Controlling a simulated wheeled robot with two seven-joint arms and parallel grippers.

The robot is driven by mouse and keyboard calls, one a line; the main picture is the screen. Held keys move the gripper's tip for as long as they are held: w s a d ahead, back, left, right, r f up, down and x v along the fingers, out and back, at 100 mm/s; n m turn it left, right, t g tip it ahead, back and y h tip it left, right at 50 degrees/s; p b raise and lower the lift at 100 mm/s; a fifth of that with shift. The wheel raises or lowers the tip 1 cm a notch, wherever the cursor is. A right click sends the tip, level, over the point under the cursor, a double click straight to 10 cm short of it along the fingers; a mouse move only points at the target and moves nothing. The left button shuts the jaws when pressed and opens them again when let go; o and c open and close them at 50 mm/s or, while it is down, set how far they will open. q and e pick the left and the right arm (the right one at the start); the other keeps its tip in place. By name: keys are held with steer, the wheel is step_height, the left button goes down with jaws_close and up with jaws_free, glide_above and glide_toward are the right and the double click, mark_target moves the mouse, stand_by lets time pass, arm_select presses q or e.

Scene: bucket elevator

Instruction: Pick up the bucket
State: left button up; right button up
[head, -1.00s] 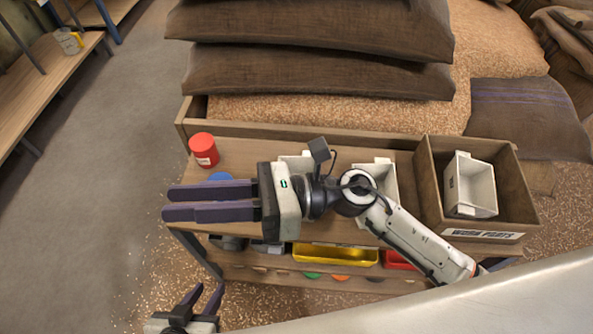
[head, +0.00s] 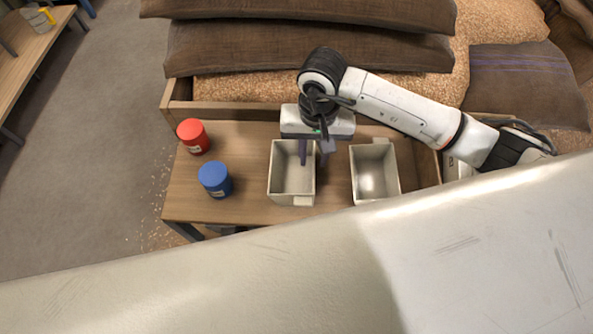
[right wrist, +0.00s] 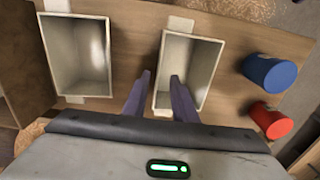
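Two cream open-topped buckets stand on the wooden table. The left bucket (head: 291,200) is below my right gripper, and the other bucket (head: 378,190) is to its right. My right gripper (head: 314,160) is open with its fingers pointing down, one on each side of the left bucket's right wall line. The right wrist view shows the same bucket (right wrist: 192,42) with one finger over its inside and one outside; the second bucket (right wrist: 75,60) is at left. I cannot tell whether the fingers touch the wall. My left gripper is not in view.
A red can (head: 193,137) and a blue can (head: 215,180) stand on the left of the table (head: 243,205). Dark sacks (head: 310,50) are stacked behind it. A brown box at right is mostly hidden by my arm. Grey floor lies at left.

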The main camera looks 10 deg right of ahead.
mark_target(314, 164)
steer(key=f, duration=0.5)
steer(key=shift+d+f, duration=0.1)
steer(key=shift+d, duration=0.1)
steer(key=shift+c, duration=0.4)
jaws_close()
